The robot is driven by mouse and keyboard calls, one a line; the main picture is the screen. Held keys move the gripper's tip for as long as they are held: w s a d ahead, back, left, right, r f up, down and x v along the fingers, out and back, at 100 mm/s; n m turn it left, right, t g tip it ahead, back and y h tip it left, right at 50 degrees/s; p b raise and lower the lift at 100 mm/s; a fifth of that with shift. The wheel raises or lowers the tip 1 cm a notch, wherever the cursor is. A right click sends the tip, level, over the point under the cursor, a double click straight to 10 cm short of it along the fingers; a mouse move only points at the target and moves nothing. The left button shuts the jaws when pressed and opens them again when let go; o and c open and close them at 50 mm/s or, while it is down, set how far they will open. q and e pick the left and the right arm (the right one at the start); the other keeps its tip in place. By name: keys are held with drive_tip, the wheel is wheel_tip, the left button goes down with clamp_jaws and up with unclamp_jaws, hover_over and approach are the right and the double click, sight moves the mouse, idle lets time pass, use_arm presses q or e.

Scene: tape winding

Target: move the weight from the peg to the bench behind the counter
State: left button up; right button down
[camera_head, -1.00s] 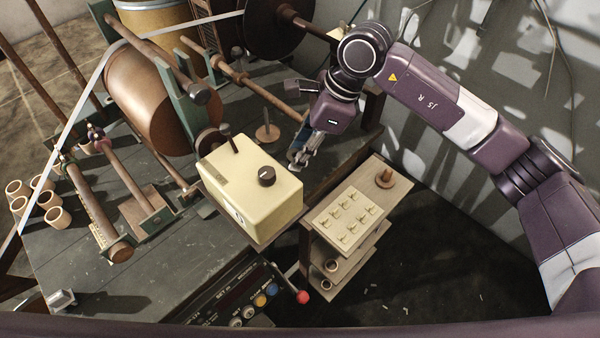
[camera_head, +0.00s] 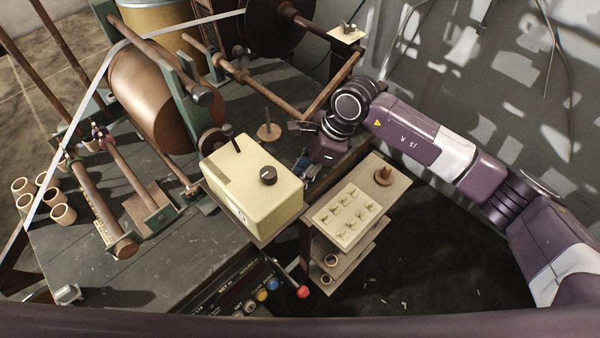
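The counter (camera_head: 250,185) is a cream box with a dark knob on the bench (camera_head: 150,260). Behind it on the bench stands a thin brown peg on a round disc (camera_head: 268,131). A similar brown disc with an upright stub (camera_head: 384,176) is on the small shelf stand at the right. I cannot tell which part is the weight. My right gripper (camera_head: 306,176) is low behind the counter's right rear corner, between it and the stand. Its fingers are mostly hidden, so its opening and any hold cannot be seen. My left gripper is out of view.
A cream board with several small brass pieces (camera_head: 345,216) lies on the stand. A brown bar frame (camera_head: 335,85) crosses behind my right wrist. A large copper-brown roll (camera_head: 150,95) and rods fill the left.

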drive_tip(key=c, duration=2)
unclamp_jaws()
drive_tip(key=shift+f, duration=0.15)
drive_tip(key=o, duration=0.5)
drive_tip(key=shift+r, duration=0.2)
drive_tip(key=b+v, duration=0.1)
drive_tip(key=v, duration=1.1)
drive_tip(key=shift+b, duration=0.4)
